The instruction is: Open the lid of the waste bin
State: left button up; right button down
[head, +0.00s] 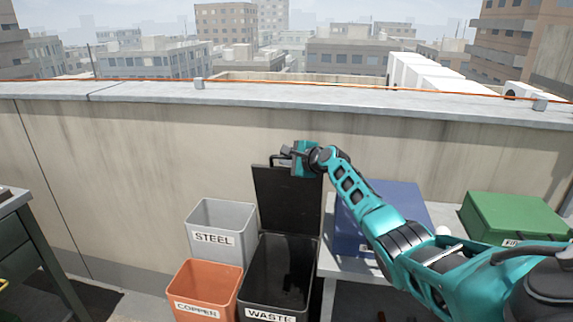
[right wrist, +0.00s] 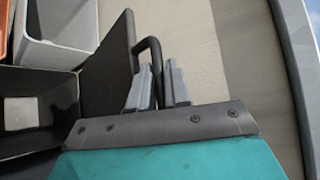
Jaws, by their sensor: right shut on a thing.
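The black waste bin (head: 275,280), labelled WASTE, stands on the floor by the parapet wall. Its dark lid (head: 287,205) stands up at the back, and the bin mouth is uncovered. My right gripper (head: 285,157) is at the lid's top edge. In the right wrist view my right gripper's grey fingers (right wrist: 158,88) are shut on the black lid handle (right wrist: 149,43), a loop beside the lid (right wrist: 108,70). The bin (right wrist: 40,100) also shows at the left there. My left gripper is not in view.
A grey STEEL bin (head: 217,230) and an orange COPPER bin (head: 207,288) stand left of the waste bin. A blue box (head: 405,200) and a green box (head: 510,217) sit on a bench at right. The parapet wall (head: 130,160) is close behind.

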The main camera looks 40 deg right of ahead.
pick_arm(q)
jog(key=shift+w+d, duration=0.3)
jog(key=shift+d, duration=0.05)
pick_arm(e)
jog(key=shift+w+d+r, duration=0.1)
jog(key=shift+w+d, duration=0.25)
jog(key=shift+d, duration=0.1)
jog(key=c, duration=1.2)
grip_release()
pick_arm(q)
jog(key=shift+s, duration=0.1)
pick_arm(e)
jog(key=shift+s+r+p, duration=0.25)
jog(key=shift+s+p, duration=0.2)
jog(key=shift+s, duration=0.15)
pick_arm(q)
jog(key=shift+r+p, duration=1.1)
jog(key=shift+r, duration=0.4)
pick_arm(e)
jog(key=v, duration=1.1)
jog(key=shift+s, duration=0.3)
